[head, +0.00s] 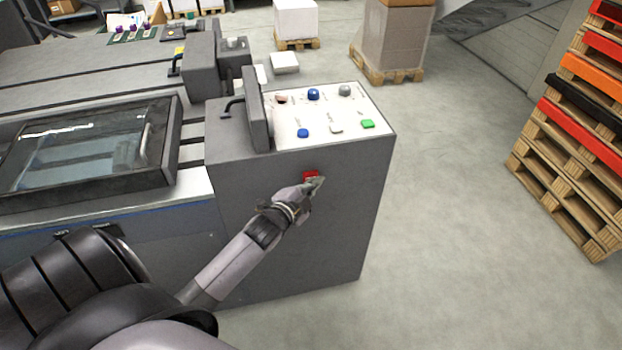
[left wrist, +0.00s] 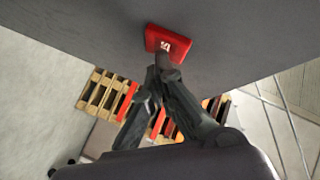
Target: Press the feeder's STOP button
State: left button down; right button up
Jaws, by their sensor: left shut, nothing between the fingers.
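A red square button (head: 311,175) sits on the grey front face of the machine cabinet (head: 290,220), below its control panel. It also shows in the left wrist view as a red block (left wrist: 168,43) with a pale mark too small to read for sure. My left gripper (head: 316,184) is shut and empty, with its fingertips at the lower edge of the red button. In the left wrist view the fingertips (left wrist: 163,64) overlap the button's lower part. I cannot tell whether the button is pushed in. My right gripper is not in view.
The white control panel (head: 350,105) on top carries several buttons, including a green one (head: 367,124) and a blue knob (head: 313,94). An upright grey plate (head: 257,108) stands at its left. Stacked pallets (head: 570,150) stand at the right, with clear floor between.

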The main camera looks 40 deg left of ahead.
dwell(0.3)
pick_arm(q)
jog(key=shift+s+d+p, duration=0.45)
jog(key=shift+s+d, duration=0.15)
jog(key=s+d+p, duration=0.1)
jog(key=d, duration=0.1)
jog(key=s+d+p, duration=0.1)
jog(key=s+d, duration=0.1)
jog(key=shift+s, duration=0.1)
dwell(0.3)
jog(key=shift+a, duration=0.1)
dwell(0.6)
